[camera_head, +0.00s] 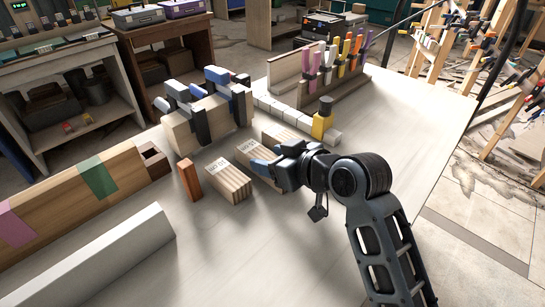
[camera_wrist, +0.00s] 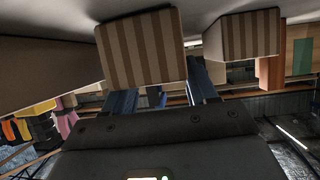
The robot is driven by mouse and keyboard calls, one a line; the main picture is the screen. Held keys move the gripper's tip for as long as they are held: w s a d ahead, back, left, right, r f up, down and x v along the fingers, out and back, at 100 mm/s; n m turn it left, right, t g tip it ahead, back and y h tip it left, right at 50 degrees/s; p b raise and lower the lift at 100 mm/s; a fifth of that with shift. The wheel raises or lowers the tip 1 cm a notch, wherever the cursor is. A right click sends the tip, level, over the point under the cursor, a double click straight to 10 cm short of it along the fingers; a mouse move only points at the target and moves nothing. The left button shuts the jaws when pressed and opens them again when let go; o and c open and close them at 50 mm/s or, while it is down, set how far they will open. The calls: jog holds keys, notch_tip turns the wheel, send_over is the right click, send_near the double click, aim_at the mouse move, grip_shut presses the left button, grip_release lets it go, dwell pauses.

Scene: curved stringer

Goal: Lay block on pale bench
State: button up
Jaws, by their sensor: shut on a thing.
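Several striped wooden blocks are on the pale bench (camera_head: 150,235). My gripper (camera_head: 264,166) is shut on the middle striped block (camera_head: 249,153), which has a printed label on its top. In the wrist view this block (camera_wrist: 142,48) sits between the two blue fingers (camera_wrist: 163,92). My gripper hides part of it in the head view, and I cannot tell whether it touches the bench. A second labelled striped block (camera_head: 230,184) lies to its left, apart from it; it also shows in the wrist view (camera_wrist: 243,36). A third block (camera_head: 278,136) is behind and partly hidden.
An orange-brown block (camera_head: 190,180) stands left of the striped blocks. A wooden piece with clamps (camera_head: 208,122) is behind them. A yellow bottle (camera_head: 322,120) and a rack of coloured clamps (camera_head: 335,70) stand behind my gripper. A white bar (camera_head: 100,265) lies front left. The bench front is clear.

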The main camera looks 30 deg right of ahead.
jog(key=shift+f, duration=0.1)
jog(key=o, duration=1.1)
jog(key=shift+o, duration=0.2)
jog(key=b+v, duration=0.1)
jog(key=v, duration=1.1)
jog(key=shift+d, duration=0.1)
